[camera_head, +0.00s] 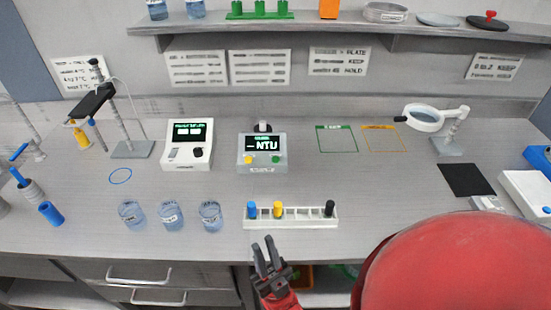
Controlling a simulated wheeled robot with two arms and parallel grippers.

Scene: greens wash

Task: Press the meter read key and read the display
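The meter (262,167) is a pale grey box on the bench at centre. Its dark display (262,143) shows a dash and "NTU", with a small unreadable line above. Below the display are a yellow key (249,159) and a green key (276,159). A small dark-and-light part sticks up on top. My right gripper (263,245) is at the front edge of the bench, well in front of the meter, its two fingers apart and nothing visible between them. It is not touching the keys. My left gripper is not in view.
A white rack (291,223) with blue, yellow and black-capped vials lies between my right gripper and the meter. Several beakers (171,215) stand left of it. Another instrument (187,145) stands left of the meter. A magnifier (424,118) stands right. My red arm hides the lower right.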

